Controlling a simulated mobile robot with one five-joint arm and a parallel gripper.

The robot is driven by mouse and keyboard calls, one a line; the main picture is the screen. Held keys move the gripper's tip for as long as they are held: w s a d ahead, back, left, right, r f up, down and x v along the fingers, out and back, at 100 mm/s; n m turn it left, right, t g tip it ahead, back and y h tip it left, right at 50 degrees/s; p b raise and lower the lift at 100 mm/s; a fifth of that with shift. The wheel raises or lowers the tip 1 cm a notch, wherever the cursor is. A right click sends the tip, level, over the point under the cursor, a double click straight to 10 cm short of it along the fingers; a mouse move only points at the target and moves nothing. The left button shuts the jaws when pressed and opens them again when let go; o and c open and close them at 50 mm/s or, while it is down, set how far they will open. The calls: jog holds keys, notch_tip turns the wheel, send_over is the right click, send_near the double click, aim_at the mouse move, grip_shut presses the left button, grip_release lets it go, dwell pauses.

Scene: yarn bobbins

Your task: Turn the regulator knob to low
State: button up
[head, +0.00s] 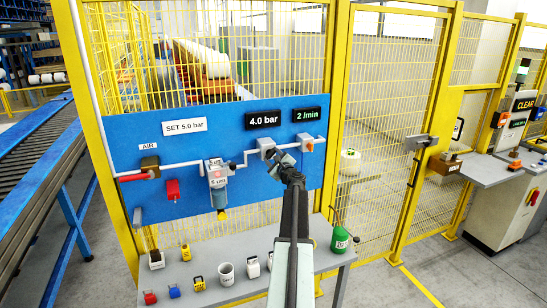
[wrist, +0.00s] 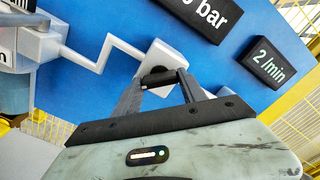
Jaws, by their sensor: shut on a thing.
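The regulator is a pale grey block (head: 266,145) on the blue panel, below the display reading 4.0 bar. Its dark knob (wrist: 157,73) shows in the wrist view on the face of the pale block (wrist: 166,55). My gripper (wrist: 160,84) is shut on the knob, one finger on each side of it. In the head view my gripper (head: 282,160) reaches up to the regulator from below right and hides the knob. The knob's pointer and scale marks cannot be made out.
The blue panel (head: 128,160) also carries a 4.0 bar display (head: 264,120), a 2 /min display (head: 307,115), a SET 5.0 bar sign (head: 184,125), a red lockout piece (head: 172,190) and a filter unit (head: 216,172). A grey bench (head: 210,290) with small items stands below. Yellow fencing surrounds it.

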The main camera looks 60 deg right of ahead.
jog(key=n, duration=0.4)
jog(key=shift+s+n, duration=0.1)
jog(key=shift+n, duration=0.3)
jog(key=n, duration=0.3)
jog(key=shift+n, duration=0.3)
jog(key=n, duration=0.4)
jog(key=shift+a+n, duration=0.1)
jog(key=shift+n, duration=0.2)
jog(key=n, duration=0.3)
jog(key=shift+n, duration=0.3)
jog(key=n, duration=1)
jog(key=shift+n, duration=0.4)
